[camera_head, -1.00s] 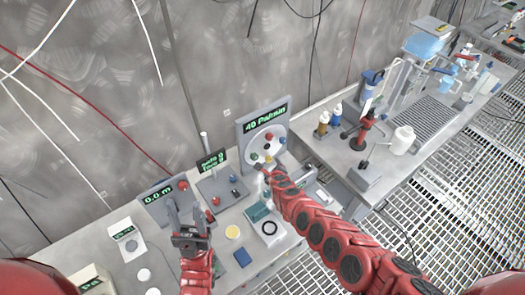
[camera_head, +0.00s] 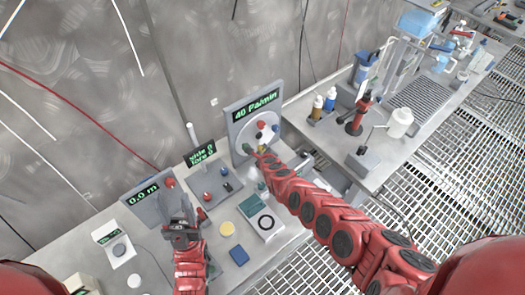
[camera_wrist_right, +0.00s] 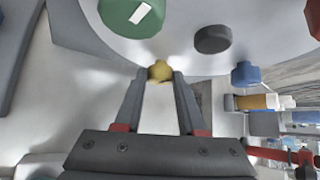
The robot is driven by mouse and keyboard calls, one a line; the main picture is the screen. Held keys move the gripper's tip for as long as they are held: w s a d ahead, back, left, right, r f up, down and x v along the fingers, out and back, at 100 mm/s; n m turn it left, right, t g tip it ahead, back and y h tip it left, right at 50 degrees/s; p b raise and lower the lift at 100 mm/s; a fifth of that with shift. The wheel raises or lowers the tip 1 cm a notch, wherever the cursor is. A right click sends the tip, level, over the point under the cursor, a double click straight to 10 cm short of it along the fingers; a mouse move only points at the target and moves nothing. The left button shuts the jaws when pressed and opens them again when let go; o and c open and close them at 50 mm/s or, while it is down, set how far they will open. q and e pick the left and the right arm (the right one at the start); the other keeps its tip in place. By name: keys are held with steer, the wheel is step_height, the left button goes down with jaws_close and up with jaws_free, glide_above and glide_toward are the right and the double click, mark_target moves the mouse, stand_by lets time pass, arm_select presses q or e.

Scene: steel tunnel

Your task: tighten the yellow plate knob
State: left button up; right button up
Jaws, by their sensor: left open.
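The round pale plate (camera_head: 270,138) stands on an upright grey panel with a green "40 Pa/min" display. Its small yellow knob (camera_wrist_right: 160,71) sits between the fingertips of my right gripper (camera_wrist_right: 161,76) in the right wrist view. The fingertips lie close on both sides of it; I cannot tell whether they press on it. In the head view my right gripper (camera_head: 250,152) is at the lower left of the plate and the yellow knob is hidden. My left gripper (camera_head: 181,212) is open and empty, low over the bench in front of the "0.0 m" panel.
Around the yellow knob are a green knob (camera_wrist_right: 134,14), a dark knob (camera_wrist_right: 213,39), a blue knob (camera_wrist_right: 245,73) and a red knob (camera_wrist_right: 314,17). Bottles stand on the right-hand bench.

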jaws_close()
steer(key=shift+w+d+r, duration=0.1)
steer(key=shift+w+r, duration=0.05)
steer(key=shift+m+g+y, duration=0.3)
steer(key=shift+g+y, duration=0.1)
steer(key=shift+g, duration=0.1)
steer(key=shift+w+d+m+g+y+b, duration=0.2)
steer(key=shift+m+g+y+b, duration=0.3)
steer(key=shift+y, duration=0.2)
steer(key=shift+s, duration=0.1)
steer(key=shift+m+g+y+b, duration=0.7)
steer(key=shift+g+y+b, duration=0.15)
steer(key=shift+b, duration=0.55)
